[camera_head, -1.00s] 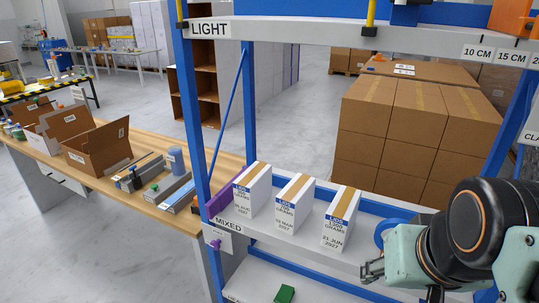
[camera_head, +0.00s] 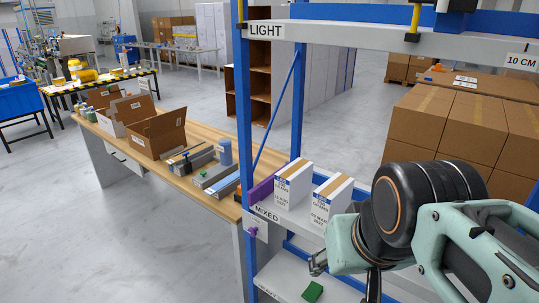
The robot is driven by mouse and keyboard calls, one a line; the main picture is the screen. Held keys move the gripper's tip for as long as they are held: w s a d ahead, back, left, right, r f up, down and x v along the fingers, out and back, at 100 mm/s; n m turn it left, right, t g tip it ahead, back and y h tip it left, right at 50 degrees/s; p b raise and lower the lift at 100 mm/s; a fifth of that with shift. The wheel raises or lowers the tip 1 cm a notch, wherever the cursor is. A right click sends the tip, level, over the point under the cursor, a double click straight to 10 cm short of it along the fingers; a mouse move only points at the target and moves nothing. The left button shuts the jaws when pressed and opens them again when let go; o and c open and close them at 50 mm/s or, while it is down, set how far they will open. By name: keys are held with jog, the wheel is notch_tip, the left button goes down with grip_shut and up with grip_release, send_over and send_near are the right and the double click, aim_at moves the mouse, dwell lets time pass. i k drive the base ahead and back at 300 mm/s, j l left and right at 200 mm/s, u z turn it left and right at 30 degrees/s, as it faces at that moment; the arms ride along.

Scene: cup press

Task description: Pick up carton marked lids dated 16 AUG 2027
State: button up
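Two white cartons with tan tape on top and blue "LIDS" labels stand upright on the middle shelf (camera_head: 285,221) marked MIXED. The left carton (camera_head: 293,186) has a small date that seems to read AUG 2027; its day is hard to read. The carton to its right (camera_head: 331,200) seems to read MAR 2027. My gripper (camera_head: 317,264) is below and in front of these cartons, apart from them. Its fingers are small and partly hidden by my arm, so I cannot tell their opening. My arm covers the right part of this shelf.
A blue shelf post (camera_head: 243,130) stands left of the cartons, with a purple item (camera_head: 262,190) beside the left carton. A green block (camera_head: 312,291) lies on the lower shelf. A wooden workbench (camera_head: 180,178) with open boxes is at left.

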aim_at(293, 183)
jog(key=i+l+u, duration=0.1)
jog(key=i+u, duration=0.25)
jog(key=i+l+u, duration=0.1)
jog(key=u, duration=0.2)
jog(key=i+l+u, duration=0.1)
jog(key=u, duration=0.4)
jog(key=i+l+z, duration=0.15)
